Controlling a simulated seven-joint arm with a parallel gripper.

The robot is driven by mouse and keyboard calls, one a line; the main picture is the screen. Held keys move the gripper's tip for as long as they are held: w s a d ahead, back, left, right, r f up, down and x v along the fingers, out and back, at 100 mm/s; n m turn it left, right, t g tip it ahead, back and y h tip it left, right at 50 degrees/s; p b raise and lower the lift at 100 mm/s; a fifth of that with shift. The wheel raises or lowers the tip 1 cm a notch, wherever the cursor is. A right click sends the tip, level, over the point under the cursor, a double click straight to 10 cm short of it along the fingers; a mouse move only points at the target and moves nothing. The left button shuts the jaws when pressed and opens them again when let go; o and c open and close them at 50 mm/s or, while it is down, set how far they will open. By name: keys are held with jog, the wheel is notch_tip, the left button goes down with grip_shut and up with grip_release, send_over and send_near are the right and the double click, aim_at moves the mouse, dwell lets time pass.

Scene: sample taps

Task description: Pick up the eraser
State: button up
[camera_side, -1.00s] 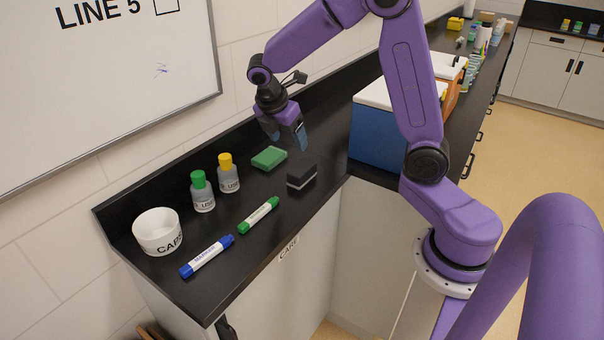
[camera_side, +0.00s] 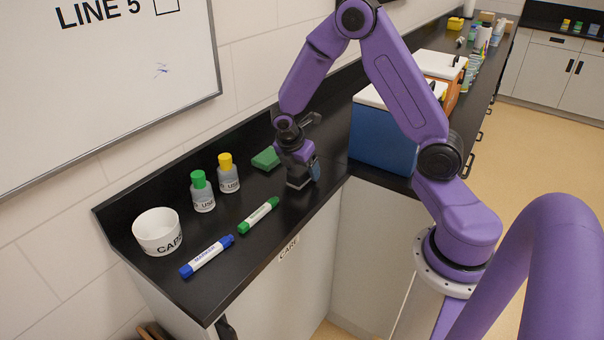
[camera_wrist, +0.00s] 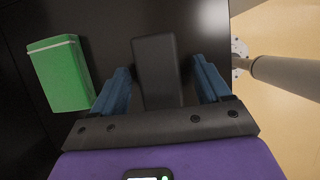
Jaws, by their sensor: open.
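The eraser (camera_wrist: 158,70) is a dark block lying on the black counter. In the wrist view it lies between the two blue fingers of my gripper (camera_wrist: 162,88), with a gap on each side. In the side view the eraser (camera_side: 297,184) is mostly hidden behind my gripper (camera_side: 302,175), and only its lower part with a pale band shows. My gripper points down over it, low to the counter, with its fingers apart.
A green sponge (camera_side: 266,158) lies close by, also in the wrist view (camera_wrist: 60,74). A green marker (camera_side: 259,214), a blue marker (camera_side: 207,256), two bottles (camera_side: 203,192) and a white cup (camera_side: 158,232) stand or lie left. A blue cooler (camera_side: 383,135) stands right. The counter's front edge is near.

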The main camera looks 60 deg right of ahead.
jog(key=shift+d+f, duration=0.15)
jog(key=shift+f, duration=0.15)
jog(key=shift+c, duration=0.3)
jog(key=c, duration=1)
jog(key=shift+r, duration=0.2)
jog(key=shift+r, duration=0.65)
jog(key=s+a+r, duration=0.1)
jog(key=s+r, duration=0.2)
jog(key=s, duration=0.1)
jog(key=s+a+r, duration=0.1)
jog(key=s+r, duration=0.3)
jog(key=s, duration=0.1)
jog(key=s+a+r, duration=0.1)
jog(key=s+r, duration=0.3)
jog(key=shift+s+a+r, duration=0.2)
jog(key=shift+s+a, duration=0.05)
jog(key=shift+a, duration=0.15)
